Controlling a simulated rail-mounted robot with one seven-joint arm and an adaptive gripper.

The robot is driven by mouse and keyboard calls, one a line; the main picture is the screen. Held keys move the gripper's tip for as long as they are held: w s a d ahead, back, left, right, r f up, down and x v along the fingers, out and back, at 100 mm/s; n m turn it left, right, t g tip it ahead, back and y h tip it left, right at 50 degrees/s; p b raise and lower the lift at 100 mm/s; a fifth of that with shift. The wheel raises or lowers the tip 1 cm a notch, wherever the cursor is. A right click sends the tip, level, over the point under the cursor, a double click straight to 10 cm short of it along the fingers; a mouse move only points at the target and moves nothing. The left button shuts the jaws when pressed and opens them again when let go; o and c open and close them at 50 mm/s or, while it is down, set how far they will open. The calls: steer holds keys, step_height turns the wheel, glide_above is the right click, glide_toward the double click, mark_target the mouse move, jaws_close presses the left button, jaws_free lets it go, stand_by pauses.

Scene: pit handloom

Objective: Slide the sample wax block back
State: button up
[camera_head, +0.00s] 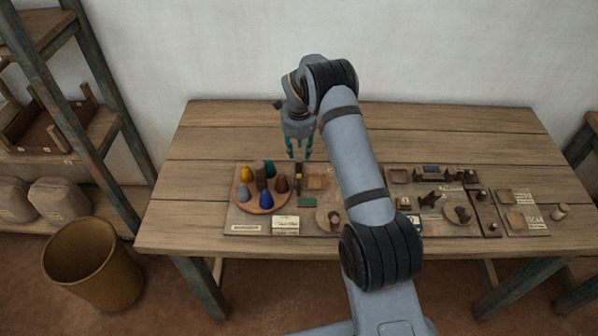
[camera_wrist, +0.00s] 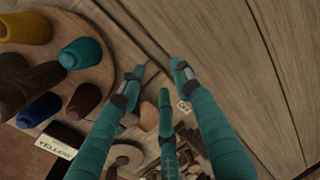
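My gripper (camera_head: 299,157) hangs over the back part of the table with its teal fingers pointing down. In the wrist view its fingers (camera_wrist: 158,72) are spread apart with nothing between the tips. I cannot tell for sure which piece is the sample wax block. A small orange-brown square piece (camera_head: 317,182) lies on the board just in front of the gripper. A reddish-brown piece (camera_wrist: 150,113) shows between the fingers in the wrist view, partly hidden by them. The gripper appears apart from both.
A round wooden tray (camera_head: 243,200) with several coloured cones is left of the gripper; its rim also shows in the wrist view (camera_wrist: 105,75). Small tools crowd the boards at right. The table's back strip (camera_head: 235,130) is clear.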

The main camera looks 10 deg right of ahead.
steer(key=shift+s+f+b, duration=0.1)
steer(key=shift+s+b, duration=0.05)
steer(key=shift+b, duration=0.2)
steer(key=shift+s+a+b, duration=0.1)
steer(key=shift+s+b, duration=0.15)
steer(key=shift+b, duration=0.05)
steer(key=shift+o, duration=0.8)
step_height(320, 180, up, 7)
steer(key=p, duration=0.2)
steer(key=shift+p, duration=0.3)
steer(key=shift+f, duration=0.2)
